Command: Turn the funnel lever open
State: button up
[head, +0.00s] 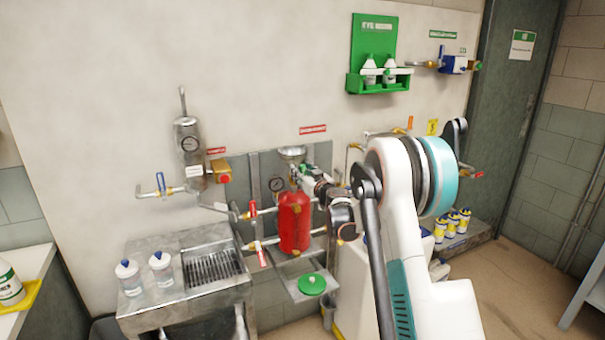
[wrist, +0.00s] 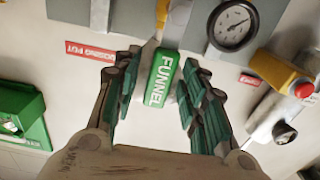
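The funnel lever (wrist: 161,78) is a green handle marked FUNNEL in white in the wrist view. My gripper (wrist: 158,68) has its two teal-padded fingers apart, one on each side of the lever. The lever lies between them in the picture; I cannot tell whether either finger touches it. In the head view the metal funnel (head: 291,152) sits above a red cylinder (head: 294,222). My arm reaches in from the right there, and its wrist hides much of the lever area.
A gauge (wrist: 232,25) and a yellow block with a red button (wrist: 303,90) are near the lever. A red label (wrist: 89,52) and a green holder (wrist: 25,110) lie to the left. The sink bench (head: 185,280) stands left of the red cylinder.

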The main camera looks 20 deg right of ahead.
jog(key=s, duration=1.2)
jog(key=shift+d, duration=0.2)
